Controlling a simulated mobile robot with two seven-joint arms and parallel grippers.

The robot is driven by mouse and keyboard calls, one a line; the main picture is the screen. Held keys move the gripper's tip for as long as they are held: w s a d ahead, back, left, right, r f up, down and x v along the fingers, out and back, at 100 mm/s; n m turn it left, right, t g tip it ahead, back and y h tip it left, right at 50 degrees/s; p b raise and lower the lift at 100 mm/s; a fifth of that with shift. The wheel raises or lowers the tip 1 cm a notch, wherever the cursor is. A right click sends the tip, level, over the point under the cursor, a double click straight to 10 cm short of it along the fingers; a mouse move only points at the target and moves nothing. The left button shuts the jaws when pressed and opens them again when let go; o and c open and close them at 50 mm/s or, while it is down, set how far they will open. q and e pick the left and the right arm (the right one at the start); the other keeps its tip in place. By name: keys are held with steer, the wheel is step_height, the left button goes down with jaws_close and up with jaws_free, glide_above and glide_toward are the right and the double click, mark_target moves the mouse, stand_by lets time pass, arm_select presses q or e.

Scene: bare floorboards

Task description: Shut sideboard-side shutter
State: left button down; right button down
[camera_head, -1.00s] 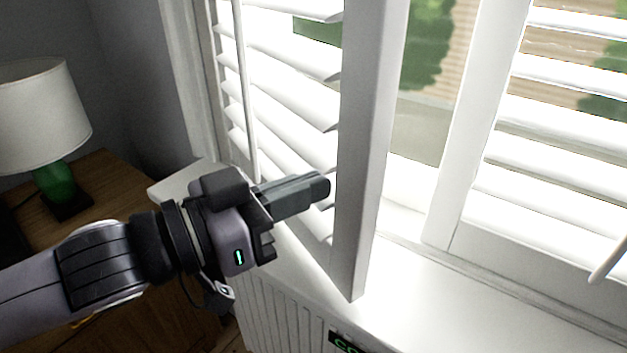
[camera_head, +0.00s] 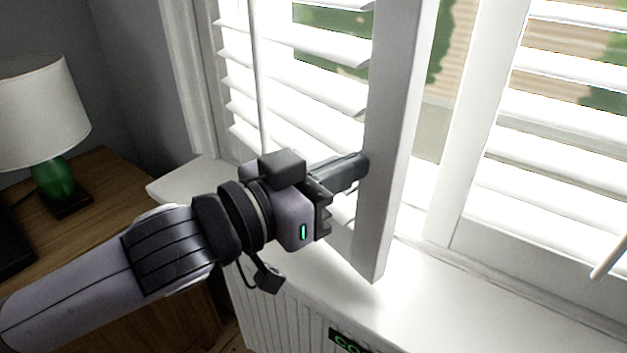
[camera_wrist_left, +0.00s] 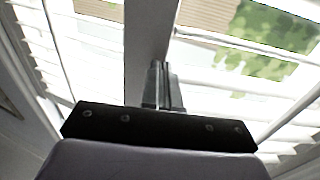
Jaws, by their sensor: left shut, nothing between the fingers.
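The sideboard-side shutter (camera_head: 392,150) is the left white louvred panel in the head view. It stands partly open, its free edge swung out over the sill. My left gripper (camera_head: 362,165) is shut and empty, its fingertips at the inner, louvred side of that panel near the free edge. They look to be touching it, though the exact contact is hard to see. In the left wrist view the shut fingers (camera_wrist_left: 158,72) point at a white upright with louvres on both sides. My right gripper is in neither view.
The other louvred shutter (camera_head: 560,130) is at the right. A white sill (camera_head: 440,290) lies below, above a ribbed radiator (camera_head: 290,305). A wooden sideboard (camera_head: 110,190) with a lamp (camera_head: 45,115) stands at the left. A thin white rod (camera_head: 259,80) hangs before the louvres.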

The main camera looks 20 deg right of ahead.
arm_select(q)
steer(key=w+d+p, duration=0.1)
steer(key=w+d, duration=0.1)
steer(key=d, duration=0.3)
steer(key=w+d+t, duration=0.1)
steer(key=w+d, duration=0.2)
steer(key=d, duration=0.3)
steer(key=shift+w+r+n+p, duration=0.3)
steer(key=shift+r+n+p, duration=0.05)
steer(key=shift+r+n, duration=0.1)
